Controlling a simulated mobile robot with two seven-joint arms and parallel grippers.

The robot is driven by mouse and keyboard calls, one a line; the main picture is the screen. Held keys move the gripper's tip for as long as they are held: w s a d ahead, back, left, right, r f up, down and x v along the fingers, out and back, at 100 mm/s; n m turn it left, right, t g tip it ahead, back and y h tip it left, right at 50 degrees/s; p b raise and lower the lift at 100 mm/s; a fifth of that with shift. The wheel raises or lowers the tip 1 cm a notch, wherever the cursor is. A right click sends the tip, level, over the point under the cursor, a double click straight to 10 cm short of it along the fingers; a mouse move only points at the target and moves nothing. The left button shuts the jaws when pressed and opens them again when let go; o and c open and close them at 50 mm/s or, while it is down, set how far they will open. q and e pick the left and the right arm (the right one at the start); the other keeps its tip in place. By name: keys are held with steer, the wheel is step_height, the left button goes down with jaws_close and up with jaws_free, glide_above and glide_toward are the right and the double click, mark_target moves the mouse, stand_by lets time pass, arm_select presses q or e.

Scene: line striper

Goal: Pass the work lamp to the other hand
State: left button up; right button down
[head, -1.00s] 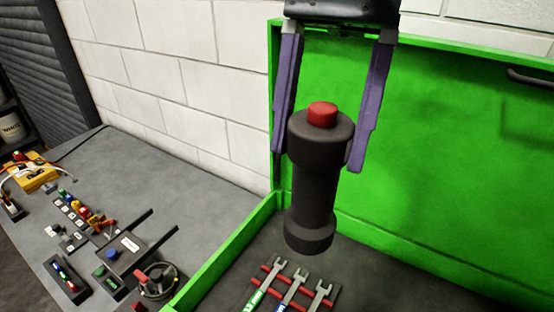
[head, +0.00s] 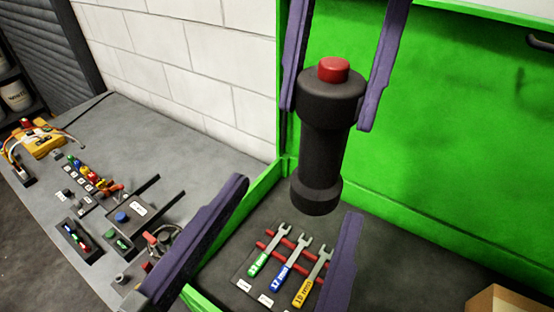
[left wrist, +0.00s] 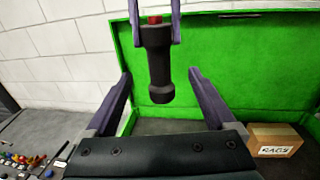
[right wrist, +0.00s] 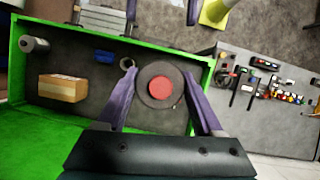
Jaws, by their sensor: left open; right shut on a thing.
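The work lamp (head: 327,125) is a black cylinder with a wide head and a red cap, held upright above the green box. It also shows in the left wrist view (left wrist: 157,65) and from above in the right wrist view (right wrist: 160,87). My right gripper (head: 327,110) comes in from the top and is shut on the lamp's wide head. My left gripper (head: 295,200) is open and empty, below and nearer than the lamp. In the left wrist view its fingers (left wrist: 160,75) stand either side of the lamp's lower part, apart from it.
The green box (head: 450,150) with raised lid holds several labelled wrenches (head: 285,265) and a cardboard box (head: 497,300). A grey bench (head: 150,130) at left carries switches, connectors and a yellow device (head: 40,140). Air around the lamp is clear.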

mark_target(322, 144)
arm_select(q)
steer(key=x, duration=1.1)
steer(key=shift+r, duration=0.1)
steer(key=shift+s+d, duration=0.1)
jaws_close()
arm_select(e)
steer(key=shift+c, duration=1.8)
jaws_free()
steer(key=o, duration=0.4)
steer(key=shift+c, duration=0.2)
